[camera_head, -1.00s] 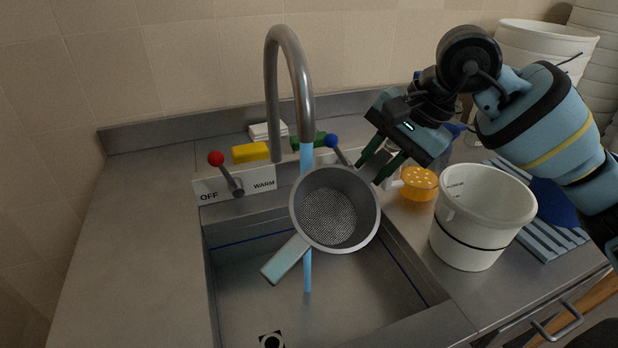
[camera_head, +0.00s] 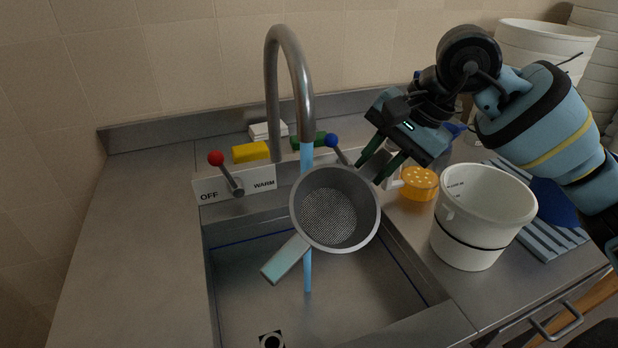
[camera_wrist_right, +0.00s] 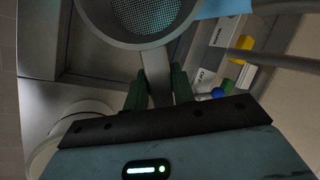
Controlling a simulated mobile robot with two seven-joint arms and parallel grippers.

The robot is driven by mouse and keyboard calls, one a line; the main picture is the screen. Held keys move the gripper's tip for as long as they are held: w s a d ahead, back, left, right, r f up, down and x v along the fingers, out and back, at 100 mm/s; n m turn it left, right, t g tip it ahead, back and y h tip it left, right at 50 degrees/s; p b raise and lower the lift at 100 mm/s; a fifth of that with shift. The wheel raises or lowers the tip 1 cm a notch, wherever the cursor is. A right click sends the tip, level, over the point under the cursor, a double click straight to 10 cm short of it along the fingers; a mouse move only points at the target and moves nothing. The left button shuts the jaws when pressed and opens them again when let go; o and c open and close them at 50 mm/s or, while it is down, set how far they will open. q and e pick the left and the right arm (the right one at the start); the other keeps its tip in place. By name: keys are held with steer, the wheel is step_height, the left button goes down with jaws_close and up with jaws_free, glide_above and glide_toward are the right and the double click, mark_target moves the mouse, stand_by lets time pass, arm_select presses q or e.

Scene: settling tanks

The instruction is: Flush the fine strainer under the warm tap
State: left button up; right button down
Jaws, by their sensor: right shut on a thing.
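The fine strainer (camera_head: 329,215), a grey round pan with a mesh bottom, is held tilted over the sink. Its pale teal-ended handle points down-left. My right gripper (camera_head: 378,165) is shut on a grey bar on the strainer's far side; the wrist view shows the bar between the green fingers (camera_wrist_right: 160,88). The tap (camera_head: 290,60) runs a light blue stream (camera_head: 307,270), visible above and below the strainer's left rim. No stream shows inside the bowl in the head view. The red-knobbed lever (camera_head: 216,159) leans left above a plate marked OFF and WARM (camera_head: 235,185). My left gripper is out of view.
A white bucket (camera_head: 480,215) stands right of the sink (camera_head: 230,290), near an orange perforated item (camera_head: 420,184). A blue-knobbed lever (camera_head: 332,141), yellow block (camera_head: 250,152) and white block (camera_head: 267,130) are behind. The left counter (camera_head: 140,240) is clear.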

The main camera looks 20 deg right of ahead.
steer(key=shift+r, duration=0.1)
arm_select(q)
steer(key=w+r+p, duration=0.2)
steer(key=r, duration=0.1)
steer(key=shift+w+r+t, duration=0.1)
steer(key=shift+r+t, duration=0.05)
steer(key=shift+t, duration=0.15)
arm_select(e)
steer(key=s+r, duration=0.4)
steer(key=s, duration=0.1)
steer(key=shift+d, duration=0.3)
steer(key=shift+f, duration=0.1)
